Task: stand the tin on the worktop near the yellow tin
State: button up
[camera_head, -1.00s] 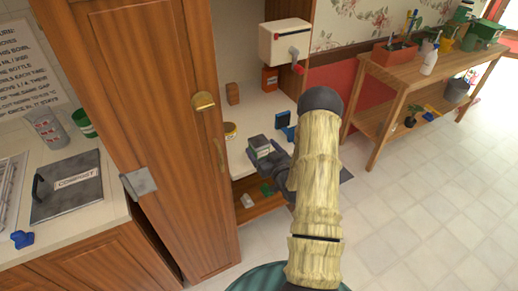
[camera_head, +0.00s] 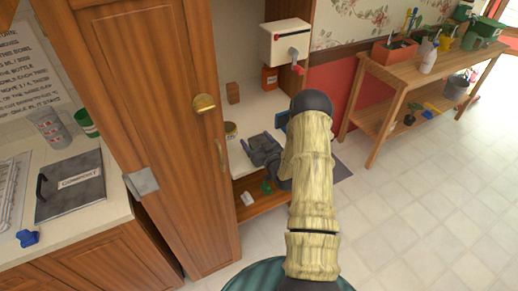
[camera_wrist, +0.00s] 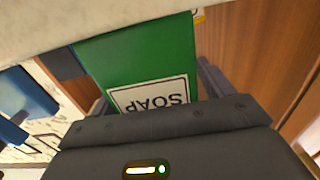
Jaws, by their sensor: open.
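The green tin (camera_wrist: 135,60) with a white SOAP label fills the middle of the wrist view, where the picture is upside down. Its base edge meets the pale worktop (camera_wrist: 40,20), and it looks upright. My gripper (camera_head: 259,148) is open around it, with a dark finger on each side. In the head view my gripper hides the tin. The yellow tin (camera_head: 231,130) stands on the worktop just left of my gripper and behind it. A sliver of it shows at the top of the wrist view (camera_wrist: 199,15).
A tall wooden cabinet door (camera_head: 165,130) stands close on the left. A small brown block (camera_head: 233,93) and an orange tin (camera_head: 269,78) are farther back, below a white wall box (camera_head: 286,43). A blue object (camera_head: 281,120) is just right of my gripper.

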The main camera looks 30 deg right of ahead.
jog(key=c, duration=1.3)
notch_tip(320, 180, up, 10)
jog(key=shift+r+b, duration=0.1)
jog(key=shift+b, duration=0.8)
